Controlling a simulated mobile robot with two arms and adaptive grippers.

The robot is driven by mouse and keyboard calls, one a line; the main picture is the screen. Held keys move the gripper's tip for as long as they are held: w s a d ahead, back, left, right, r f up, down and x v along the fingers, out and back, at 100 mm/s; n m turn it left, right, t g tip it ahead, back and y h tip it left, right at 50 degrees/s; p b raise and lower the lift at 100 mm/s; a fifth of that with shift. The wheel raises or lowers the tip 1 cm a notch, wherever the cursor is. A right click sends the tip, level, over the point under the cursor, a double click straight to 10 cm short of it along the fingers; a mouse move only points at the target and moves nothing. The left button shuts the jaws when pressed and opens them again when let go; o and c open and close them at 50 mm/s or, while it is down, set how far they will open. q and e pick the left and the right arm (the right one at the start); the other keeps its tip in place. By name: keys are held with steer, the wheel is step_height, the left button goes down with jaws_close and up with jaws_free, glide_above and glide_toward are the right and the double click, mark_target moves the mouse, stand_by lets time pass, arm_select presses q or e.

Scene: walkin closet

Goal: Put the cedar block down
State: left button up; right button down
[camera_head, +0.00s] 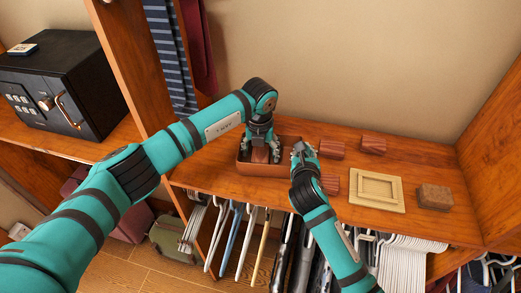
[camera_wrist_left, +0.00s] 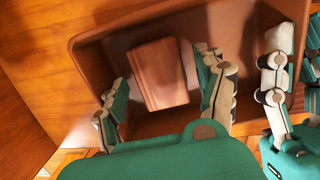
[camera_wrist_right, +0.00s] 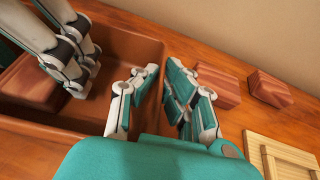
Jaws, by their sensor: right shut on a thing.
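The cedar block (camera_head: 260,155) lies inside a brown open box (camera_head: 264,170) on the wooden shelf. In the left wrist view the reddish block (camera_wrist_left: 158,75) is on the box floor, slightly tilted in the picture. My left gripper (camera_head: 263,146) reaches down into the box. Its fingers (camera_wrist_left: 163,98) are spread on either side of the block, with gaps visible. My right gripper (camera_head: 301,157) is at the box's right side. In the right wrist view its fingers (camera_wrist_right: 152,100) are closed on the box's right wall; the exact contact is partly hidden.
More reddish blocks (camera_head: 332,147), (camera_head: 373,144) and (camera_head: 329,183) lie right of the box. A pale square wooden tray (camera_head: 377,190) and a brown block (camera_head: 434,197) lie farther right. A black safe (camera_head: 60,85) stands left beyond an upright panel. Hangers (camera_head: 235,235) hang below.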

mark_target(260, 157)
arm_select(q)
step_height(260, 157, up, 12)
steer(key=s, duration=0.1)
steer(key=shift+s, duration=0.25)
steer(key=shift+r, duration=0.1)
arm_select(e)
steer(key=c, duration=1.4)
jaws_free()
steer(key=shift+s, duration=0.15)
steer(key=v, duration=1.1)
steer(key=shift+s+r, duration=0.1)
steer(key=shift+s, duration=0.25)
steer(key=shift+s, duration=0.1)
